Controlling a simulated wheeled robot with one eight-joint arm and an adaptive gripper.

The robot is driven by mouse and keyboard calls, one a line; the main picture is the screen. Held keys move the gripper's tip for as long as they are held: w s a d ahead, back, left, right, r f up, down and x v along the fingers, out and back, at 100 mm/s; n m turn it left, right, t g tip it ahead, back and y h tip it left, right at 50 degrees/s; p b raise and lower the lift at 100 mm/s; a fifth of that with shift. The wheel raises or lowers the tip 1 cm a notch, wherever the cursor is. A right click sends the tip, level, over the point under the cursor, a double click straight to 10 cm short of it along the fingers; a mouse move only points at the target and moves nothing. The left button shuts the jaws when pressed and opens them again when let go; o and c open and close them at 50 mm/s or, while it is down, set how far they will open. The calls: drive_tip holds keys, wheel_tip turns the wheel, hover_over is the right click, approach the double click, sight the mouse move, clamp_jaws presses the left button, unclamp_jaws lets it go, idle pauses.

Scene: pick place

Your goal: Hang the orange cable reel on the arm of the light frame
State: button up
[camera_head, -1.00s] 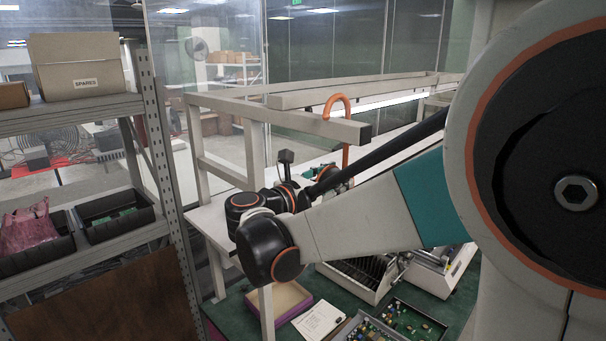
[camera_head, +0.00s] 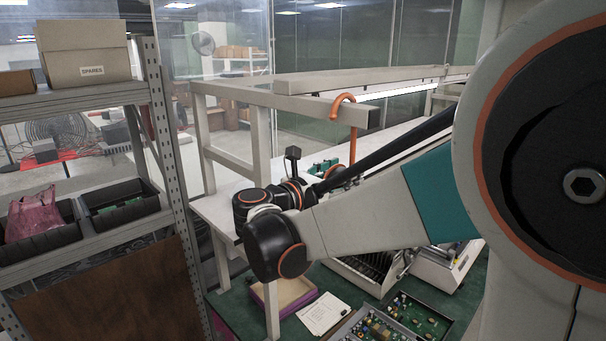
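The orange hook of the cable reel (camera_head: 343,99) curves over the arm (camera_head: 318,108) of the light frame, near its free end. Its stem drops in front of or beside the arm; I cannot tell if the hook touches it. A lower orange part shows near my wrist, but most of the reel is hidden behind my arm. My gripper (camera_head: 316,187) is around the dark parts at my wrist, below the frame arm. Its fingers are not clear, so I cannot tell their state or whether they hold the reel.
The light frame's pale post (camera_head: 263,190) stands just left of my wrist. Below are a purple-edged tray (camera_head: 262,298), a paper sheet (camera_head: 322,313) and circuit boards (camera_head: 385,325) on a green surface. A metal shelf (camera_head: 166,150) with bins is at left.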

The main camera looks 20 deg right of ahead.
drive_tip(key=shift+a, duration=0.1)
drive_tip(key=v, duration=0.8)
idle(0.3)
drive_tip(key=x, duration=0.8)
drive_tip(key=shift+s, duration=0.1)
drive_tip(key=shift+r+p, duration=1.2)
drive_tip(key=shift+r, duration=0.1)
